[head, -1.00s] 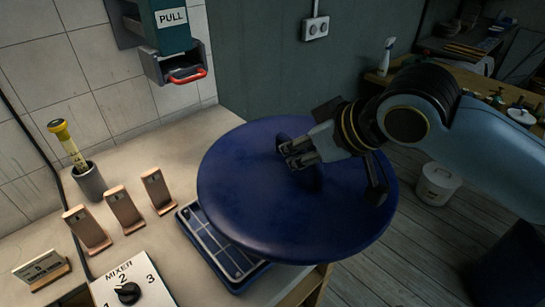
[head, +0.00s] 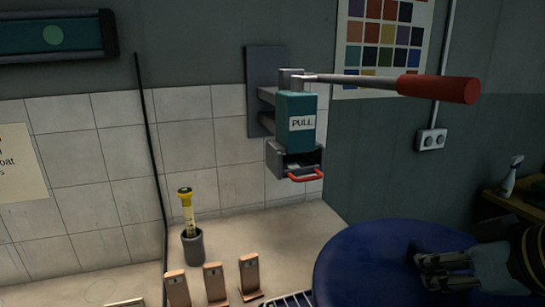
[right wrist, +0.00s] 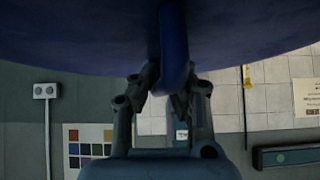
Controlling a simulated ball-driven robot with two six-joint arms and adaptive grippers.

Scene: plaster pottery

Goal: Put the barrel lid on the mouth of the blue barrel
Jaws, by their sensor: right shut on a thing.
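The barrel lid (head: 350,258) is a large round dark blue disc at the lower right of the head view, cut off by the bottom edge. My right gripper (head: 440,268) is over its face, shut on its handle. In the right wrist view the lid (right wrist: 80,35) fills the top, and the fingers of the right gripper (right wrist: 168,88) close around the blue handle. The blue barrel is not in view. My left gripper is not in view.
A dispenser marked PULL (head: 301,123) with a red-ended lever (head: 438,88) is on the wall. A yellow-capped tube stands in a grey cup (head: 192,246). Several tan stands (head: 214,284) are on the counter (head: 285,225) left of the lid. A spray bottle (head: 511,178) is at far right.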

